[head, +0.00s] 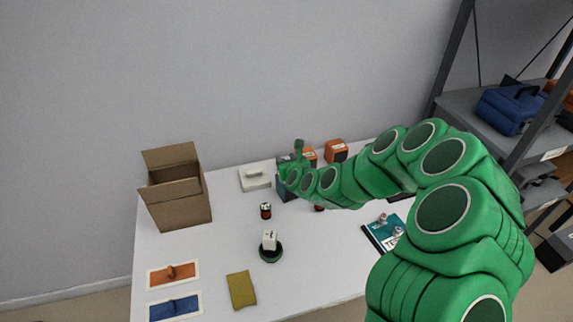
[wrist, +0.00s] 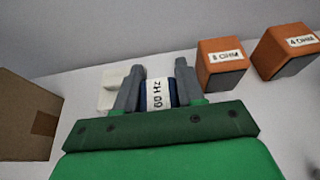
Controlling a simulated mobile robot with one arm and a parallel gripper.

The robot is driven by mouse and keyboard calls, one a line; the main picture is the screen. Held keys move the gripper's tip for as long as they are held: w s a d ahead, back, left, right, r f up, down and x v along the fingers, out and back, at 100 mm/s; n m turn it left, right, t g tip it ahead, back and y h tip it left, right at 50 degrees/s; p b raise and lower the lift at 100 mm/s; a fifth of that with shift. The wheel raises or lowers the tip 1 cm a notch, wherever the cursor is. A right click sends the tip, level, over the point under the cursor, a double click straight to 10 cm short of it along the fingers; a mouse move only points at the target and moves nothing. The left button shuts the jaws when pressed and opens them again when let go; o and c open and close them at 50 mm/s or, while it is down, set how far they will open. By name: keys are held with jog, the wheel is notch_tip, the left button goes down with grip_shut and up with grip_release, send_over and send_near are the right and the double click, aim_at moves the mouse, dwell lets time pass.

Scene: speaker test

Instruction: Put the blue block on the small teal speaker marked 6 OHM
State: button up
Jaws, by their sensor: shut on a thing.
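My gripper (wrist: 160,78) is shut on a blue block (wrist: 158,94) with a white label reading 60 HZ; the block sits between the two grey fingers in the wrist view. In the head view my arm's end is over the back of the table, and the block cannot be made out there. A dark teal box (head: 287,190), perhaps a speaker, stands behind and below my arm's end, partly hidden by it. No 6 OHM marking can be read on it.
Two orange speakers (wrist: 222,62) (wrist: 287,50) stand to the right, marked 8 OHM and 4 OHM. An open cardboard box (head: 180,200) is at the left. A white device (head: 256,177), a small dark red jar (head: 265,211) and a teal clipboard (head: 384,234) are on the table.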

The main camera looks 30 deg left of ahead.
jog(key=shift+f, duration=0.85)
jog(key=shift+f, duration=0.15)
jog(key=o, duration=1)
jog(key=shift+o, duration=0.2)
jog(key=v, duration=1.2)
